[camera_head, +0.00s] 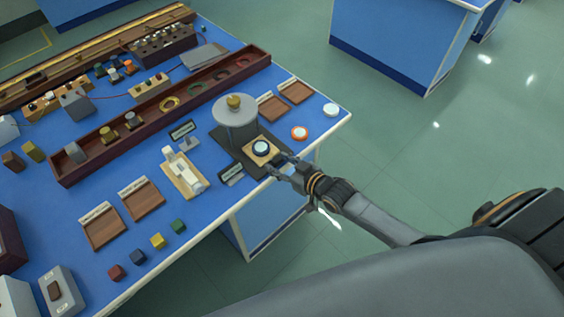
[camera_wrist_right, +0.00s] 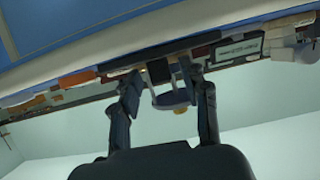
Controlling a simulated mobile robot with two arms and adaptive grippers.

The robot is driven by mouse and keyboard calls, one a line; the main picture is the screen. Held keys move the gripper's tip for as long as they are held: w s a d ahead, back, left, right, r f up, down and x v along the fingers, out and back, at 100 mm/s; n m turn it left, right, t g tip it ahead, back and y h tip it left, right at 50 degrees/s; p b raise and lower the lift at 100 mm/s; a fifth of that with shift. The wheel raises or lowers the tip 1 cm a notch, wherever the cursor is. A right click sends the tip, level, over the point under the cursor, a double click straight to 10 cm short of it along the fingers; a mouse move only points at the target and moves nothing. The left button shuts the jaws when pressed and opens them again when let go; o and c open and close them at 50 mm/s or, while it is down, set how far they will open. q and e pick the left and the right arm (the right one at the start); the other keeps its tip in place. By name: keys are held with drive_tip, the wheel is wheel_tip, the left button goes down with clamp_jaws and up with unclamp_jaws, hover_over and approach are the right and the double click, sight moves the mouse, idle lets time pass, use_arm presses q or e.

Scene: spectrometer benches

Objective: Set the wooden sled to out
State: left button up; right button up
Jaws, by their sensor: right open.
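In the right wrist view the open fingers (camera_wrist_right: 163,82) frame a grey disc (camera_wrist_right: 172,99) and a brass knob beyond. My left gripper is not in view.
A dark label plate (camera_head: 231,173) and a cream instrument (camera_head: 184,176) stand left of the sled. A long dark-red tray (camera_head: 90,171) runs behind. The table's edge is under my right arm.

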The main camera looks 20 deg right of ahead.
drive_tip(key=v, duration=1.2)
drive_tip(key=shift+f, duration=0.15)
drive_tip(key=s+d+f+m+g+h, duration=0.1)
drive_tip(key=s+d+f+g, duration=0.15)
drive_tip(key=f, duration=0.65)
drive_tip(key=s+d+f+g+h, duration=0.15)
drive_tip(key=s+f, duration=0.25)
drive_tip(key=f, duration=0.4)
drive_tip(key=s+d+f+m+g+h, duration=0.1)
drive_tip(key=s+d+f+h, duration=0.15)
drive_tip(key=f, duration=0.65)
drive_tip(key=s+a+f+g, duration=0.3)
drive_tip(key=s+f, duration=0.5)
drive_tip(key=s, duration=0.4)
drive_tip(key=s+a+f+g, duration=0.3)
drive_tip(key=s+f, duration=0.5)
drive_tip(key=s, duration=0.4)
drive_tip(key=shift+a+n+g, duration=0.3)
drive_tip(key=shift+a, duration=0.1)
